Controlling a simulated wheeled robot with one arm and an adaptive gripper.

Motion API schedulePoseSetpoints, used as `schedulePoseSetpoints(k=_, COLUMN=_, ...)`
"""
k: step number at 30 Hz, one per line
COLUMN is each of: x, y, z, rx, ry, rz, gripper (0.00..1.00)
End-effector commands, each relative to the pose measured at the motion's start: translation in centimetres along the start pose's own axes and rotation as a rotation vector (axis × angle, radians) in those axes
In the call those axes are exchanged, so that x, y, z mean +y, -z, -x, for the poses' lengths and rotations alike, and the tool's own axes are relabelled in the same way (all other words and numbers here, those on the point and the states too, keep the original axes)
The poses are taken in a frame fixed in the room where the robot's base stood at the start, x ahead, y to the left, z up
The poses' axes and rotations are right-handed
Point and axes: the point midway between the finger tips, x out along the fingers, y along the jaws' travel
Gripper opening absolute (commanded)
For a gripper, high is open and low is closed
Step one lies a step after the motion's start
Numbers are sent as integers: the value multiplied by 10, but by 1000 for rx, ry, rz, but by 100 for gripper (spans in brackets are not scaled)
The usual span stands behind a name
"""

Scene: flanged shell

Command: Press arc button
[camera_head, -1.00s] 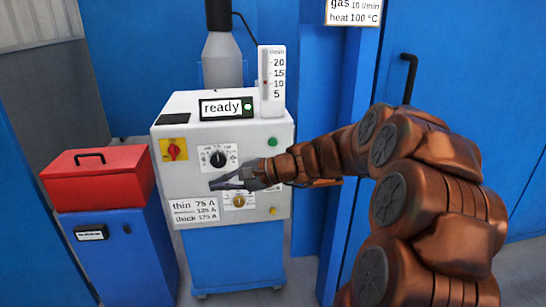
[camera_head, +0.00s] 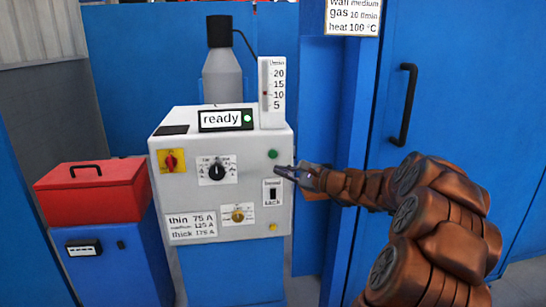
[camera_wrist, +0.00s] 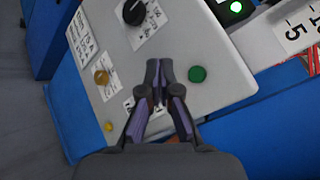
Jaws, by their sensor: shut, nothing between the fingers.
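A green round button (camera_head: 272,154) sits at the upper right of the white machine's front panel. A small yellow button (camera_head: 273,227) sits at the lower right. No label saying "arc" is readable on either. My gripper (camera_head: 282,170) is shut and empty at the panel's right edge, just below and right of the green button. In the wrist view the closed fingertips (camera_wrist: 160,70) point at the panel, with the green button (camera_wrist: 198,74) to their right and the yellow button (camera_wrist: 108,127) at lower left. Contact with the panel cannot be told.
The white machine (camera_head: 190,141) shows "ready" beside a lit green lamp. Its panel holds a black dial (camera_head: 217,172), a red-and-yellow switch (camera_head: 171,161), a yellow knob (camera_head: 238,216) and a black rocker switch (camera_head: 273,194). A red toolbox (camera_head: 92,194) stands left; a blue door (camera_head: 450,90) is right.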

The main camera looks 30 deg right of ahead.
Motion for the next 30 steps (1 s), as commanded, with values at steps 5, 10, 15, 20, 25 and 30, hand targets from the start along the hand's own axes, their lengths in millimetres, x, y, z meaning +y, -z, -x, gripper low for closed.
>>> schedulePoseSetpoints(k=5, x=-4, y=5, z=-6, rx=2, ry=-3, rz=-2, gripper=0)
schedulePoseSetpoints(k=10, x=-15, y=13, z=-19, rx=0, ry=-3, rz=0, gripper=0)
schedulePoseSetpoints(k=15, x=-24, y=24, z=-33, rx=1, ry=-4, rz=-1, gripper=0)
schedulePoseSetpoints(k=20, x=-34, y=30, z=-46, rx=-3, ry=-2, rz=1, gripper=0)
schedulePoseSetpoints(k=25, x=-40, y=38, z=-56, rx=-3, ry=-2, rz=-2, gripper=0)
schedulePoseSetpoints(k=30, x=-44, y=42, z=-60, rx=-2, ry=-2, rz=0, gripper=0)
